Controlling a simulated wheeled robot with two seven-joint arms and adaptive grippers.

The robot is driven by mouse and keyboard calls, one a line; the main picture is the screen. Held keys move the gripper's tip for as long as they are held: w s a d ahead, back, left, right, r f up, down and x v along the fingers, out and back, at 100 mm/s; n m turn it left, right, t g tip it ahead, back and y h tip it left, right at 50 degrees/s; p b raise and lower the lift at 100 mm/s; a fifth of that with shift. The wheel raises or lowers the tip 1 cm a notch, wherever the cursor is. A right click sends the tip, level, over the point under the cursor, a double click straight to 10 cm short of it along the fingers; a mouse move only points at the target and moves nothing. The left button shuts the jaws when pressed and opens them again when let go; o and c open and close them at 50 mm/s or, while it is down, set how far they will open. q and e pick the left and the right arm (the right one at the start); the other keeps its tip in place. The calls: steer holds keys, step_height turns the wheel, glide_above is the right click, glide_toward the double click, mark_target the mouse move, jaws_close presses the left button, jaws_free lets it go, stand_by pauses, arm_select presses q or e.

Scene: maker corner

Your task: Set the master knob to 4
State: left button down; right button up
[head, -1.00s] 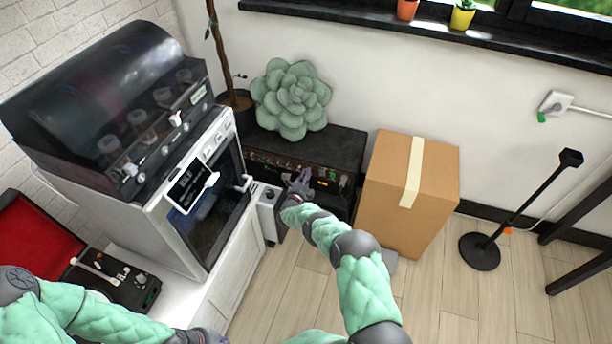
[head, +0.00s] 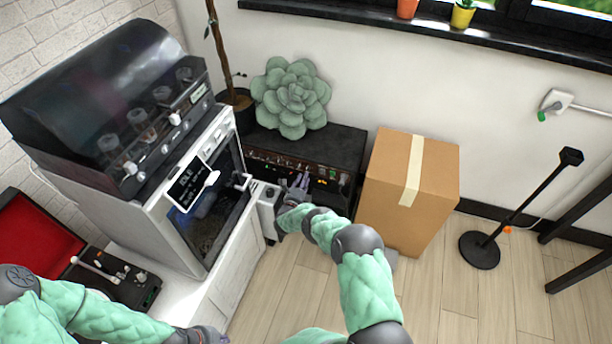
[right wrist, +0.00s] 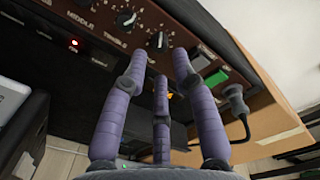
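The amplifier (head: 330,144) is a black box on the floor by the wall, with a brown knob panel on its front. In the right wrist view a round dark knob (right wrist: 158,41) with white marks around it sits right of the knob above the word TREBLE (right wrist: 124,17). Its label is hidden behind my fingers, and its setting is too small to read. My right gripper (right wrist: 160,62) has its purple fingers spread below and around this knob, with no clear contact. In the head view the right gripper (head: 298,182) is at the panel. My left gripper (head: 218,338) is at the bottom edge, mostly cut off.
A green switch (right wrist: 215,78) and a plugged-in cable (right wrist: 236,100) are right of the fingers. A cardboard box (head: 400,215) stands close on the amplifier's right. A white cabinet with a machine (head: 205,200) is on the left. A plush succulent (head: 290,97) sits on the amplifier.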

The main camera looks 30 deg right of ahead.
steer(key=v, duration=0.8)
steer(key=shift+s, duration=0.2)
steer(key=shift+a+f, duration=0.1)
steer(key=shift+a, duration=0.05)
steer(key=s+a+f+n+g+y+p, duration=0.2)
steer(key=s+a+n+g+y+p, duration=0.3)
steer(key=a+n+y, duration=0.8)
steer(key=s+a+r+n+g+y, duration=0.1)
steer(key=s+a+r+n+g, duration=0.1)
steer(key=s, duration=0.8)
steer(key=s+a+r+n+g+y+p, duration=0.1)
steer(key=s+a+r+n+g+y, duration=0.1)
steer(key=s+a+r+n, duration=0.3)
steer(key=s+a+r+n+g+y+p, duration=0.1)
steer(key=s+a+r+n, duration=0.3)
steer(key=s+n, duration=0.5)
steer(key=s+a+g, duration=0.1)
steer(key=s, duration=0.5)
steer(key=shift+s+a+n, duration=0.2)
steer(key=shift+n, duration=0.1)
